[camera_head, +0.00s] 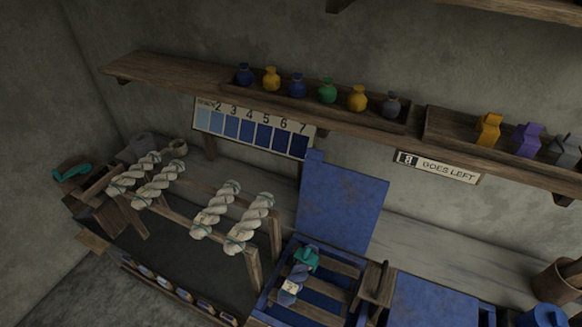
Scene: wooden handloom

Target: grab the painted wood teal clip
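A teal block-like piece (307,258), which looks like the teal clip, sits at the upper end of a blue-grey bundle (292,285). The bundle lies over the wooden slats of an open blue box (272,290) at the lower middle. Whether the clip grips the bundle or only rests on it, I cannot tell. Another teal item (72,172) lies at the far left on the end of a wooden stand; its shape is unclear. Neither of my grippers is in view.
Yellow (489,131), purple (528,139) and grey (565,149) blocks stand in a shelf tray at right. Several small jars fill another tray (325,112). Pale skeins (213,211) hang on a wooden rack. A raised blue panel (341,203) stands behind the box.

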